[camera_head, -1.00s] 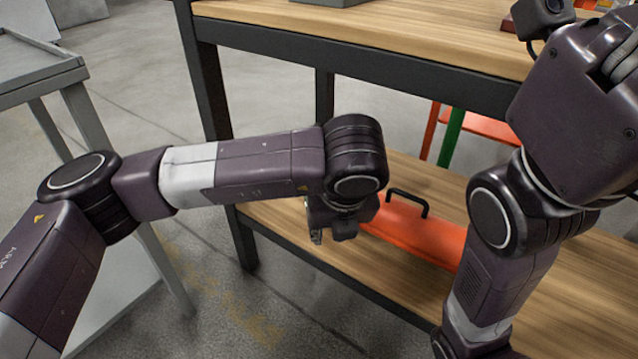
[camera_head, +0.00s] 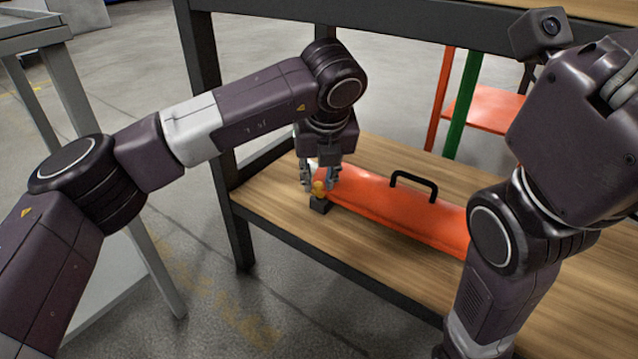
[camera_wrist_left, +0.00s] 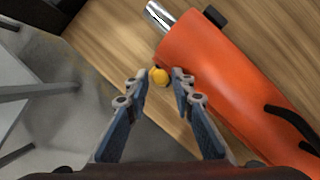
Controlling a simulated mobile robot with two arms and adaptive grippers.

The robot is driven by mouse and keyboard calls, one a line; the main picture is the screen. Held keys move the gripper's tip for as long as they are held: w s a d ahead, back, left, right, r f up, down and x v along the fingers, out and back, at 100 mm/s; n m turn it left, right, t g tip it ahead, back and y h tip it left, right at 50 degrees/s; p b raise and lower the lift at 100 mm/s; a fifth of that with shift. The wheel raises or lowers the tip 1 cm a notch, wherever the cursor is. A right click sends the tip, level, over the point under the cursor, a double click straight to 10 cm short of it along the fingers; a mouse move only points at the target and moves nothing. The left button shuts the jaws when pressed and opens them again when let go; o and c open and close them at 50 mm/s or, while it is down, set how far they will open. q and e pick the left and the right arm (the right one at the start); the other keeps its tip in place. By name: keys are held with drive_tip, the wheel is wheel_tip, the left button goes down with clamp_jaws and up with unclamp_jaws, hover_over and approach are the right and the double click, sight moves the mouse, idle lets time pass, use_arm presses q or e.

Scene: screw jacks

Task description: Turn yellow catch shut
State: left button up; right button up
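The yellow catch (camera_head: 319,188) is a small rounded knob above a small dark block (camera_head: 320,204), at the left end of the orange jack (camera_head: 395,213) on the lower wooden shelf. In the left wrist view the catch (camera_wrist_left: 158,76) shows as a yellow knob beside the orange body. My left gripper (camera_head: 318,184) points down there, with its fingers apart on either side of the catch. I cannot tell whether they touch it. Only the arm and wrist of my right side show, at the right; its fingers are out of view.
The jack has a black handle (camera_head: 414,185) on top and a chrome end (camera_wrist_left: 158,14). Dark frame posts and the upper shelf's beam (camera_head: 400,25) surround the space. A grey table (camera_head: 40,40) stands at the left. Bare shelf lies in front of the jack.

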use_arm(q)
drive_tip(key=shift+c, duration=0.7)
clamp_jaws()
